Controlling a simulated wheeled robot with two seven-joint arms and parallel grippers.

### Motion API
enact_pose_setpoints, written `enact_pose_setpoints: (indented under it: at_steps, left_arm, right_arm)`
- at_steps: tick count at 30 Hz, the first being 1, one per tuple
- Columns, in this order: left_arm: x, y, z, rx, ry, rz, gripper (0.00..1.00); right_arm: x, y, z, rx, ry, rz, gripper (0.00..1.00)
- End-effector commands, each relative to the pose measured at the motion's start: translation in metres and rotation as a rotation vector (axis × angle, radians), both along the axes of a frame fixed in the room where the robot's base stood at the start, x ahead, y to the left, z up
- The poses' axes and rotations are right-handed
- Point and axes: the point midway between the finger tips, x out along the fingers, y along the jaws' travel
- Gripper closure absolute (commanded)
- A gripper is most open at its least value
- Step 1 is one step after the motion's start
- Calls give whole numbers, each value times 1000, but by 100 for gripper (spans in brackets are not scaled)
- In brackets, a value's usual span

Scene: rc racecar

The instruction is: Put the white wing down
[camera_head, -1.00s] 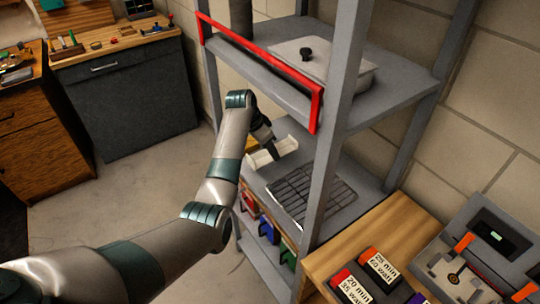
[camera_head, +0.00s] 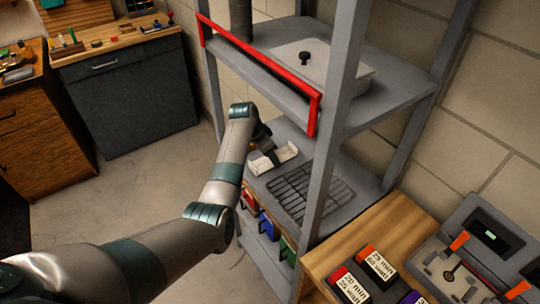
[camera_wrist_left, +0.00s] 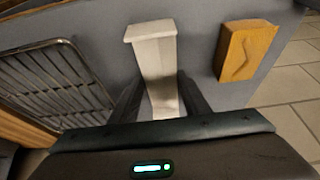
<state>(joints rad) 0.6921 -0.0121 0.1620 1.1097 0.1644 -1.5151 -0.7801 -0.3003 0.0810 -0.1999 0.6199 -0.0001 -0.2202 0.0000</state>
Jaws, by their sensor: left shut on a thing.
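The white wing (camera_head: 286,153) is at the middle shelf of the grey rack in the head view, beside the wire grid. In the left wrist view the wing (camera_wrist_left: 154,52) extends out from between the fingers over the grey shelf surface. My left gripper (camera_wrist_left: 160,95) is shut on it. In the head view my left gripper (camera_head: 265,155) is partly hidden behind its own wrist. I cannot tell whether the wing touches the shelf. My right gripper is in neither view.
A wire grid (camera_head: 305,193) lies on the shelf (camera_head: 345,205); an orange block (camera_wrist_left: 247,50) is on the wing's other side. A red-edged upper shelf (camera_head: 260,60) with a lidded white box (camera_head: 322,68) overhangs. Coloured bins (camera_head: 267,228) sit below.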

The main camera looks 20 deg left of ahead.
Motion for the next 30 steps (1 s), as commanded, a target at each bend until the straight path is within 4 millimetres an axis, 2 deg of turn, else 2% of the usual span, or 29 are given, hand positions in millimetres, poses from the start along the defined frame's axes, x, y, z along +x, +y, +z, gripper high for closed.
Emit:
enact_pose_setpoints:
  at_steps: [1,2,3,4,13,20,26,30]
  left_arm:
    - [0,0,-2,1,1,0,79]
    - [0,0,-1,0,0,0,51]
    - [0,0,-1,0,0,0,41]
    - [0,0,-1,0,0,0,39]
    - [0,0,0,0,0,0,39]
    - [-2,3,8,0,-1,0,39]
    - [-9,8,28,1,-4,0,39]
    - [-16,14,50,2,-4,1,39]
  right_arm:
    - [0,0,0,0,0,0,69]
    - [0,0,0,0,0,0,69]
    - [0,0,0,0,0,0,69]
    - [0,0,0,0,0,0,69]
    - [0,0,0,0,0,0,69]
    - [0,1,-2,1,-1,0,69]
    - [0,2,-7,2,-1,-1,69]
    - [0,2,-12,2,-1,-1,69]
